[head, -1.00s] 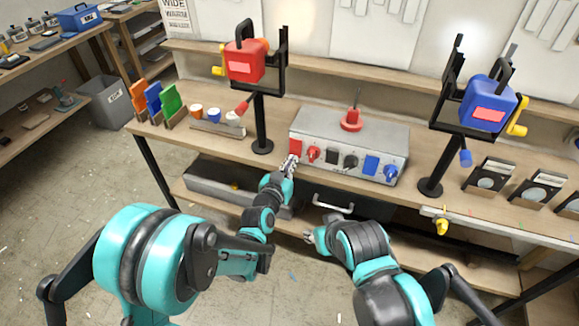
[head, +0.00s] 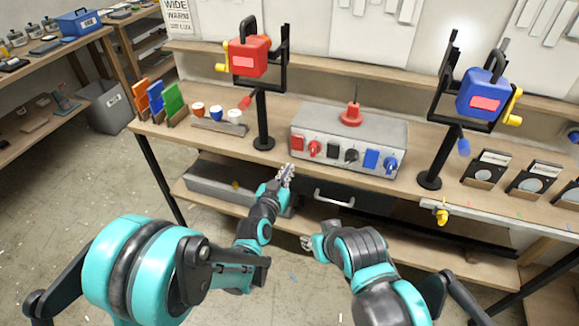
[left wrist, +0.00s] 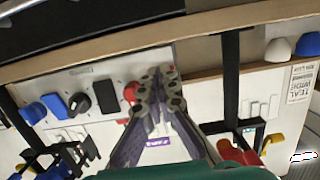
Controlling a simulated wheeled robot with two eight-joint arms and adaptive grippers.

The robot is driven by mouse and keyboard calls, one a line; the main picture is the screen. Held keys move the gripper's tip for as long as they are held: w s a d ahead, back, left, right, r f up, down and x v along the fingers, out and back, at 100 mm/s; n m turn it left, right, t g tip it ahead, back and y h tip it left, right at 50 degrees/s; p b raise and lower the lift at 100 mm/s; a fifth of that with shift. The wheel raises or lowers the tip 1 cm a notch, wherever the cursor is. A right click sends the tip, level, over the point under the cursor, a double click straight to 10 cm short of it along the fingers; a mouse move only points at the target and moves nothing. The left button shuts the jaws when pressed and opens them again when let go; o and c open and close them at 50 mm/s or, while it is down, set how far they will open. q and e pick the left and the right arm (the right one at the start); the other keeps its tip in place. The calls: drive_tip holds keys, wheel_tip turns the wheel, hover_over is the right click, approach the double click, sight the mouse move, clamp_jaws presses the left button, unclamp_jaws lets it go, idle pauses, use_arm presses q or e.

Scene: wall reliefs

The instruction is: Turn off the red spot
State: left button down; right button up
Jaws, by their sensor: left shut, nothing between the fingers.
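The red spot lamp (head: 249,57) hangs in a black yoke on a post on the bench. A grey control box (head: 382,133) carries a red switch (head: 297,143) and a red knob (head: 314,149) at its left end. My left gripper (head: 287,171) is shut and empty, just in front of and below the red switch, apart from the box in the head view. In the left wrist view its fingertips (left wrist: 160,85) cover the red switch's place, beside the red knob (left wrist: 130,92). My right gripper (head: 307,243) is low, before the bench; its fingers are too small to read.
Black and blue controls (head: 371,159) fill the rest of the box front. A red mushroom-shaped part (head: 351,115) stands on its top. The blue spot lamp (head: 487,95) stands right, with bright light on the wall behind. A drawer handle (head: 334,198) lies below the box.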

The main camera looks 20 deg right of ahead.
use_arm(q)
drive_tip(key=s+a+f+b, duration=0.1)
drive_tip(key=s+a, duration=0.3)
drive_tip(key=s, duration=0.2)
drive_tip(key=shift+s+a+f, duration=0.2)
drive_tip(key=shift+s+f, duration=0.05)
use_arm(e)
drive_tip(key=shift+w+d+f, duration=0.25)
drive_tip(key=shift+w+f, duration=0.1)
drive_tip(key=shift+f, duration=0.1)
